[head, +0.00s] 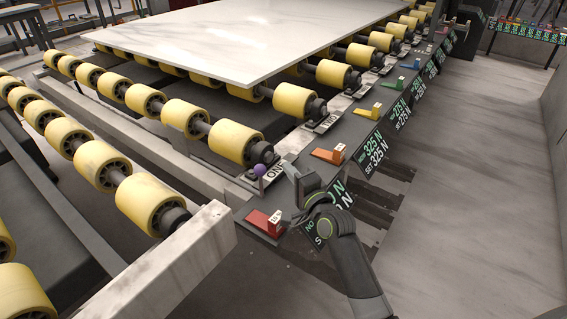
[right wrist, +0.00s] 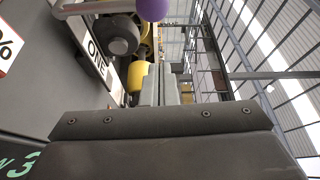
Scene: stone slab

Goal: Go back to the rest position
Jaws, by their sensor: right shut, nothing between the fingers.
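My right gripper (head: 290,170) reaches in from the lower right and hangs over the near end of the dark control rail. Its fingers (right wrist: 160,85) are shut together with nothing between them. A small purple ball (head: 259,170) on a thin stem stands just left of the fingertips by the "ONE" label. The ball also shows at the top of the right wrist view (right wrist: 153,8), apart from the fingers. A red lever block (head: 265,221) lies below and left of the gripper. My left gripper is not in view.
A white stone slab (head: 240,35) rests on yellow rollers (head: 235,143). Orange (head: 328,154), yellow (head: 367,112) and further coloured levers line the rail beyond my gripper, with force displays (head: 373,152) on its side. The concrete floor (head: 470,190) at right is clear.

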